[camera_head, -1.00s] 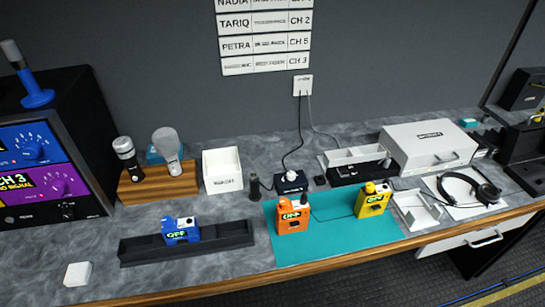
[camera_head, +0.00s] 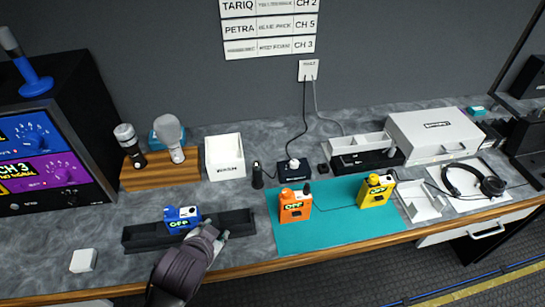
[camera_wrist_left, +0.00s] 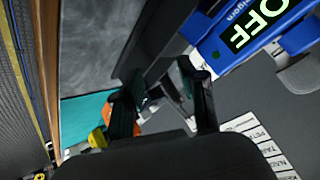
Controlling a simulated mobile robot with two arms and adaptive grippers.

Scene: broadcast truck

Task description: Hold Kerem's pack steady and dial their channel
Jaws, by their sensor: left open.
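A blue pack (camera_head: 182,219) reading OFF stands in a long dark tray (camera_head: 240,224). It also shows close up in the left wrist view (camera_wrist_left: 262,28). An orange pack (camera_head: 295,206) and a yellow pack (camera_head: 376,191), both reading OFF, stand on a teal mat (camera_head: 335,222). My left gripper (camera_head: 217,238) is open and empty at the tray's front edge, just right of the blue pack and apart from it. Its fingers show in the left wrist view (camera_wrist_left: 165,92). The wall chart (camera_head: 268,30) lists Petra, blue pack, CH 5; no Kerem row is readable. My right gripper is out of view.
A white block (camera_head: 83,260) lies left of the tray. A wooden stand (camera_head: 160,173) with microphones, a white bin (camera_head: 225,157) and a small black box (camera_head: 293,173) are behind. Headphones (camera_head: 473,181) lie at the right. A cable runs between the orange and yellow packs.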

